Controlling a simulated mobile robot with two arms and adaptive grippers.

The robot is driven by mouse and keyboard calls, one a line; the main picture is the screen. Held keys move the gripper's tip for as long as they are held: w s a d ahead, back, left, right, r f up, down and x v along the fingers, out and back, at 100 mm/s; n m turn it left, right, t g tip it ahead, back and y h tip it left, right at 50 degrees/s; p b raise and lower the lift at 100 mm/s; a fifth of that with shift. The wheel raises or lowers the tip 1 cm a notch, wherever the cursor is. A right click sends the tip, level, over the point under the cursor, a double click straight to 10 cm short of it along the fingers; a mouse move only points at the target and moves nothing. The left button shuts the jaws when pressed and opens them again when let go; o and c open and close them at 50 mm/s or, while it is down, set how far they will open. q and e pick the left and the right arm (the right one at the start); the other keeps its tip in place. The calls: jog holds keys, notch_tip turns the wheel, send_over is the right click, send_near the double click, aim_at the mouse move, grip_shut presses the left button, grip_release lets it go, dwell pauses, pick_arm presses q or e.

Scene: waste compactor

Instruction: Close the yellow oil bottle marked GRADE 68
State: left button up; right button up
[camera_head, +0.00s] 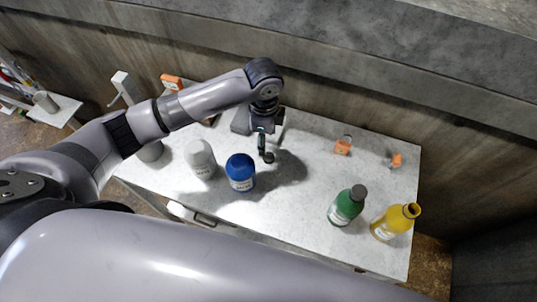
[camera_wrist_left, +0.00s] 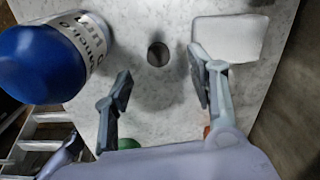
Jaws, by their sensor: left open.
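The yellow oil bottle (camera_head: 393,224) stands upright at the right end of the grey table, and its neck looks open, with a dark hole at the top. Its grade mark is too small to read. A small dark round cap (camera_head: 268,157) lies on the table behind the blue-topped bottle. It also shows in the left wrist view (camera_wrist_left: 158,54). My left gripper (camera_head: 265,142) is open and empty above the table, pointing down close to the cap. In the left wrist view its two fingers (camera_wrist_left: 160,75) are spread, with the cap seen between them. My right gripper is not in view.
A green bottle (camera_head: 346,206) with a dark cap stands left of the yellow one. A blue-topped bottle (camera_head: 241,172) and a white bottle (camera_head: 200,158) stand left of the cap. Orange items (camera_head: 343,146) lie along the back. The table middle is clear.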

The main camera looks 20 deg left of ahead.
aim_at(267, 156)
pick_arm(q)
notch_tip(267, 156, down, 2)
jog(key=shift+f, duration=0.35)
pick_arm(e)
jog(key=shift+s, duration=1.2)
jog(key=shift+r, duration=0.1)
pick_arm(q)
jog(key=shift+s+d+f+p, duration=0.1)
jog(key=shift+d+f+p, duration=0.05)
jog(key=shift+f+p, duration=0.25)
jog(key=f, duration=0.3)
jog(key=shift+s+d+f+p, duration=0.15)
jog(key=shift+d+f+p, duration=0.1)
jog(key=shift+f+p, duration=0.1)
jog(key=shift+f, duration=0.35)
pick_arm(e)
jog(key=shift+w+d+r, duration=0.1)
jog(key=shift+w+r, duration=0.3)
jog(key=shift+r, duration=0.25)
pick_arm(q)
jog(key=shift+c, duration=0.4)
jog(key=c, duration=0.7)
